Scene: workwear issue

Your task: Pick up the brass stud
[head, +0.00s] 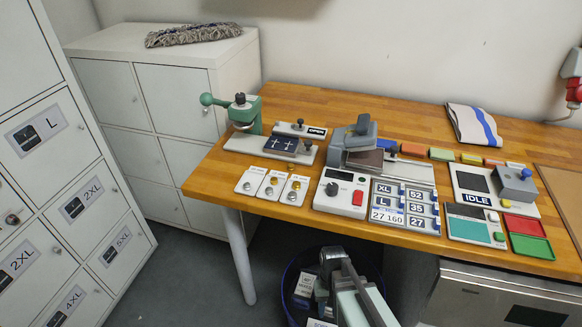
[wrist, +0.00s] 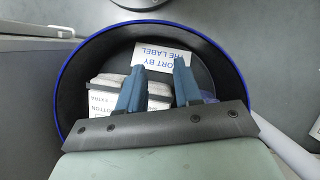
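Three small white plates (head: 272,190) with round metal pieces stand at the front left of the wooden table in the head view. A gold-coloured piece, which looks like the brass stud (head: 271,181), sits on the middle plate. Other small yellowish pieces are nearby, so I cannot be certain which is the stud. My gripper (head: 331,262) is below the table's front edge, over a dark bin and well away from the plates. In the wrist view my gripper's two blue fingers (wrist: 160,82) are apart with nothing held between them.
The blue-rimmed bin (wrist: 65,75) holds boxes and a white label card (wrist: 163,55). A green press (head: 244,113) stands behind the plates. A grey control device (head: 341,194) stands to their right. Grey lockers (head: 165,90) are at the left. The table's front edge lies above my gripper.

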